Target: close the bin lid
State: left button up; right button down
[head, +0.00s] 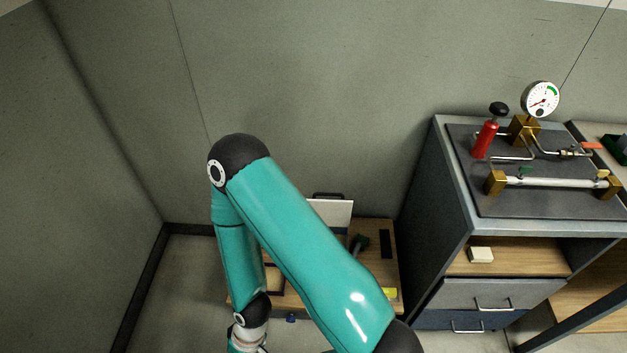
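A pale panel (336,211) with a dark handle on its top edge stands upright at the back of a low wooden stand; it looks like the bin lid, raised open. My teal arm crosses in front and hides most of what is below it. A pale-rimmed box edge (275,292) shows between the arm links, perhaps part of the bin. The arm bends at a high elbow and runs down to a wrist at the bottom edge. Neither gripper's fingers show in the picture.
The low wooden stand (378,273) also holds a dark tool (358,243), a black strip (386,244) and a yellow item (390,294). A grey bench (453,170) with a gauge rig (540,100) stands to the right. Walls close the back and left; floor at left is clear.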

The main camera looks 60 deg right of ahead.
aim_at(334, 213)
jog(key=z, duration=0.35)
jog(key=i, duration=0.8)
jog(key=z, duration=0.75)
jog(key=k, duration=0.75)
jog(key=z, duration=0.2)
jog(key=i, duration=0.75)
jog(key=u, duration=0.1)
